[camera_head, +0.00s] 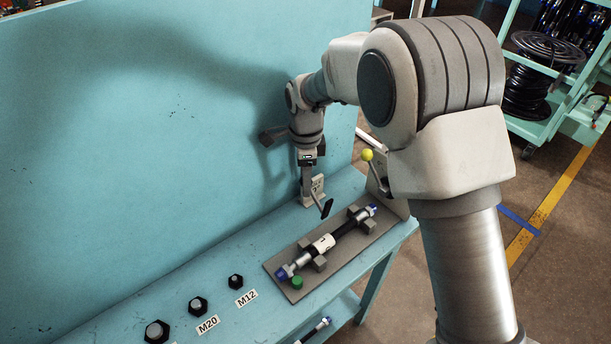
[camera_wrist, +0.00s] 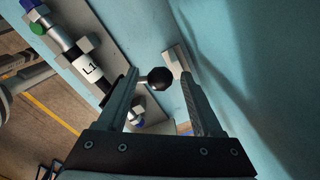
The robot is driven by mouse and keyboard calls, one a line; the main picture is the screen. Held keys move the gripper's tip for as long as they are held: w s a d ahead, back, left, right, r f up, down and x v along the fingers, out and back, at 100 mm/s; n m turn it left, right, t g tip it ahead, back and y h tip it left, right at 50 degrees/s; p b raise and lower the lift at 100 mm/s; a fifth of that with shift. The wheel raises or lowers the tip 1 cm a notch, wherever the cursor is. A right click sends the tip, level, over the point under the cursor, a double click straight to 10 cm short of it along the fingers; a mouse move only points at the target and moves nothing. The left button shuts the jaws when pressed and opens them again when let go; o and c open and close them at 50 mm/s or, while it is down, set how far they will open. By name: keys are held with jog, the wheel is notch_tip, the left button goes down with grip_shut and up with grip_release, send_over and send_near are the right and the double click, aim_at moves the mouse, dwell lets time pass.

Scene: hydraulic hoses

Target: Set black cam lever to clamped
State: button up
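A dark lever (camera_head: 327,208) slants beside a small upright bracket (camera_head: 317,184) at the back of the bench, by the blue wall. In the wrist view a round black knob (camera_wrist: 160,78) on a short pale stem shows between my fingers; I cannot tell for sure that it belongs to this lever. My gripper (camera_head: 306,187) points down at the bracket. In the wrist view my gripper (camera_wrist: 158,73) is open, with a finger on each side of the knob and a gap visible on the right. Contact cannot be made out.
A grey fixture plate (camera_head: 294,261) holds a hose assembly (camera_head: 325,243) marked L1, with a green button (camera_head: 297,282) by its left end. A yellow-knobbed lever (camera_head: 367,155) stands to the right. The blue wall (camera_head: 150,130) is close behind my gripper. Black nuts (camera_head: 197,305) sit at front left.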

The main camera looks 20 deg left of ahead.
jog(key=c, duration=1)
jog(key=shift+w+r, duration=0.1)
jog(key=shift+w, duration=0.1)
dwell(0.4)
